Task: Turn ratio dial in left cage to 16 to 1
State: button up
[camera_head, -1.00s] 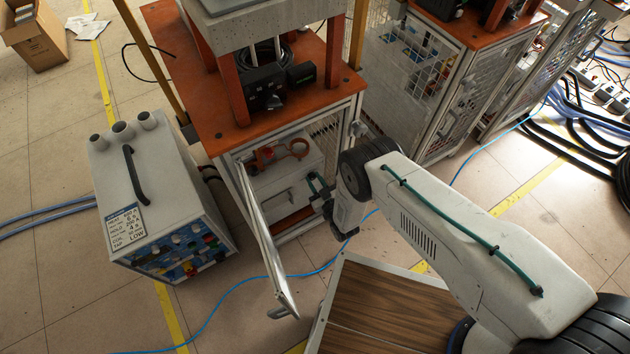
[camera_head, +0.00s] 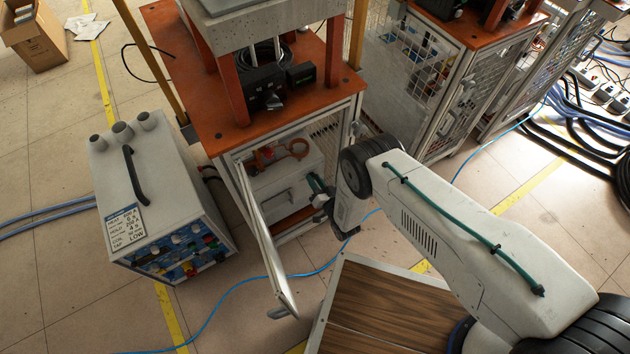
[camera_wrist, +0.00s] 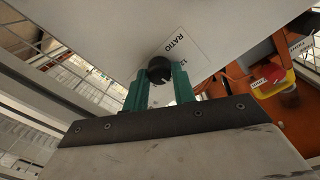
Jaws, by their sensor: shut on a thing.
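The left cage (camera_head: 355,112) has an orange top and its door (camera_head: 268,250) stands open. In the wrist view, the black ratio dial (camera_wrist: 159,70) sits on a pale panel (camera_wrist: 120,35) beside a white label (camera_wrist: 185,50) that reads RATIO; the figures under the word are only partly legible. My gripper (camera_wrist: 160,84) has green fingers, shut on the dial from both sides. In the head view my gripper (camera_head: 318,186) reaches into the cage's open front, and the dial is hidden there. I cannot read the dial's setting.
A grey box (camera_head: 165,190) with a black handle and a settings card stands left of the cage. A blue cable (camera_head: 225,300) crosses the floor. Inside the cage is an orange clamp-like part (camera_head: 292,150). A wood-topped surface (camera_head: 375,310) lies below my arm.

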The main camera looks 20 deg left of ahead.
jog(key=shift+m, duration=0.6)
jog(key=o, duration=1)
jog(key=shift+s+d, duration=0.1)
jog(key=v, duration=0.7)
jog(key=shift+d, duration=0.25)
jog(key=shift+s, duration=0.15)
